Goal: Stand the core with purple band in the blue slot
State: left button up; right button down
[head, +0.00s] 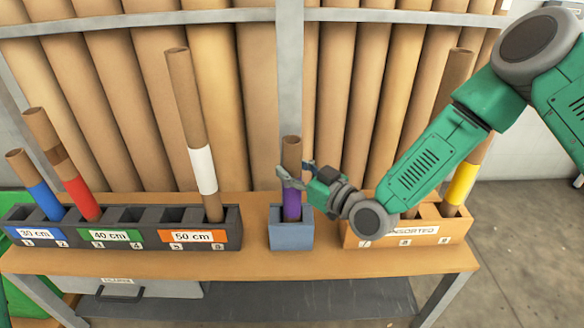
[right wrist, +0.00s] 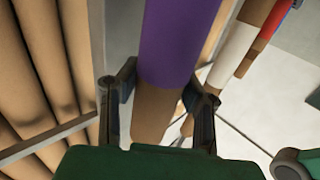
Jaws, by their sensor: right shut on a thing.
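The core with purple band (head: 291,203) is a short brown cardboard tube, upright in the head view. Its lower end goes into the opening of the blue slot (head: 292,238), a single block in the middle of the bench. I cannot tell whether it rests on the slot's bottom. My right gripper (head: 290,180) is shut on the core just above the purple band. In the right wrist view the purple band (right wrist: 178,45) and bare cardboard pass between the two fingers (right wrist: 160,105). My left gripper is not in view.
A dark rack (head: 125,240) labelled 30, 40 and 50 cm stands at left, holding cores with blue, red and white bands. An orange unsorted rack (head: 440,231) at right holds a yellow-banded core (head: 462,180). Tall brown tubes (head: 215,90) line the back behind a rail.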

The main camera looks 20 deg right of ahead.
jog(key=shift+a+f, duration=0.2)
jog(key=shift+f, duration=0.15)
jog(key=shift+f+b, duration=0.1)
jog(key=shift+b, duration=0.2)
jog(key=shift+f, duration=0.1)
jog(key=shift+d+f, duration=0.2)
jog(key=shift+f, duration=0.05)
jog(key=c, duration=1.2)
grip_release()
jog(key=shift+o, duration=1)
jog(key=shift+a, duration=0.1)
jog(key=v, duration=1.2)
